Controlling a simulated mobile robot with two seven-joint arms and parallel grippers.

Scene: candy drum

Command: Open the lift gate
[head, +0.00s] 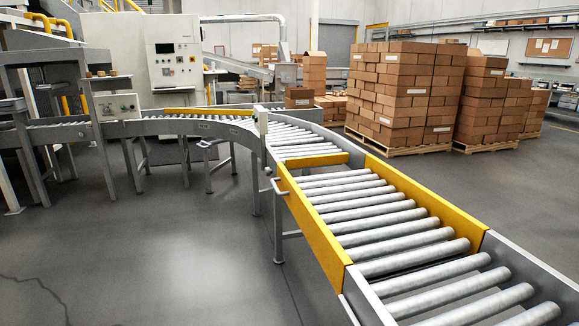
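The lift gate appears to be the roller section with yellow side plates (312,222) in the middle right of the head view. It lies flat, in line with the grey conveyor at both ends. A yellow crossbar (318,160) spans its far end. A small grey handle (277,189) sticks out on the left side near that far end. A small pale box on a post (262,121) stands just beyond it on the conveyor's edge. Neither of my grippers is in view.
A curved roller conveyor (204,127) runs off to the left toward a grey machine cabinet (169,62). Pallets of stacked brown cartons (405,92) stand at the back right. The grey floor (190,245) is clear on the left of the gate.

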